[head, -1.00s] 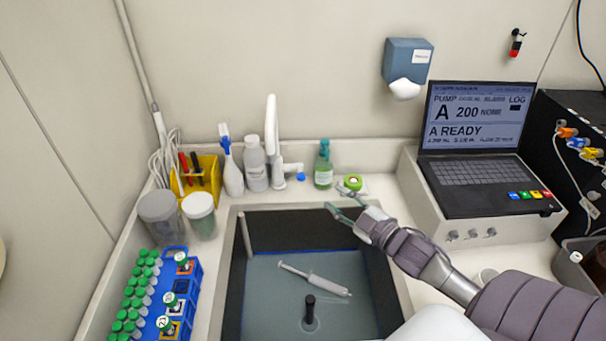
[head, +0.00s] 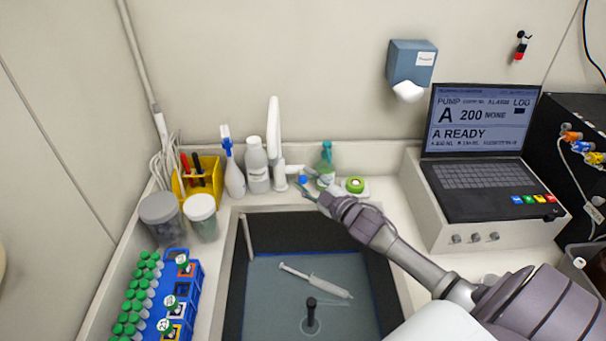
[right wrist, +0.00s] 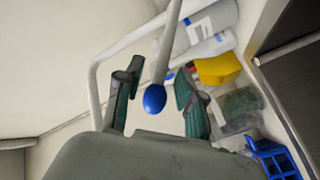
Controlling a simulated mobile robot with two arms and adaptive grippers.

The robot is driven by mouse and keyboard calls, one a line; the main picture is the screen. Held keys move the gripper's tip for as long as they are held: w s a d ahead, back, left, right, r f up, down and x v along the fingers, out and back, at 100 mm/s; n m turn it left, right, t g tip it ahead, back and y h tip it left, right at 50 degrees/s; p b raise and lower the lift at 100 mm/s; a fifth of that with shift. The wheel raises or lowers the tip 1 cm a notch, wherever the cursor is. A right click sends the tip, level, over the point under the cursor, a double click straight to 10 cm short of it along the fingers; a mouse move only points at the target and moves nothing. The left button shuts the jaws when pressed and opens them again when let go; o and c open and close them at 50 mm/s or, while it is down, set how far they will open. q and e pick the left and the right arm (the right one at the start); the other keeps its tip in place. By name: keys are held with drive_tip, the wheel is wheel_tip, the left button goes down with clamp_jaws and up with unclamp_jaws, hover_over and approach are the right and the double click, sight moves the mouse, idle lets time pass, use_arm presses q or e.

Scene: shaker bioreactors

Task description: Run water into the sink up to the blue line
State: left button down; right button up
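The sink (head: 236,283) holds clear bluish water (head: 270,310). A blue line (head: 300,255) runs along its inner walls, and the water's back edge looks close to it. The white tap (head: 279,178) stands behind the sink. Its lever ends in a blue knob (head: 302,180). My right gripper (head: 306,186) is at this knob. In the right wrist view, the blue knob (right wrist: 154,99) sits between the fingers of my right gripper (right wrist: 158,100), with gaps on both sides. My left gripper is out of view.
A syringe (head: 315,280) and an upright black plug (head: 311,308) are in the sink. Bottles (head: 257,168) stand left of the tap, a green bottle (head: 326,168) right of it. A blue tube rack (head: 190,300) is at left, a laptop (head: 480,180) at right.

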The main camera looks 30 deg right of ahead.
drive_tip(key=shift+w+a, duration=0.15)
drive_tip(key=shift+w, duration=0.6)
drive_tip(key=shift+c, duration=0.2)
clamp_jaws()
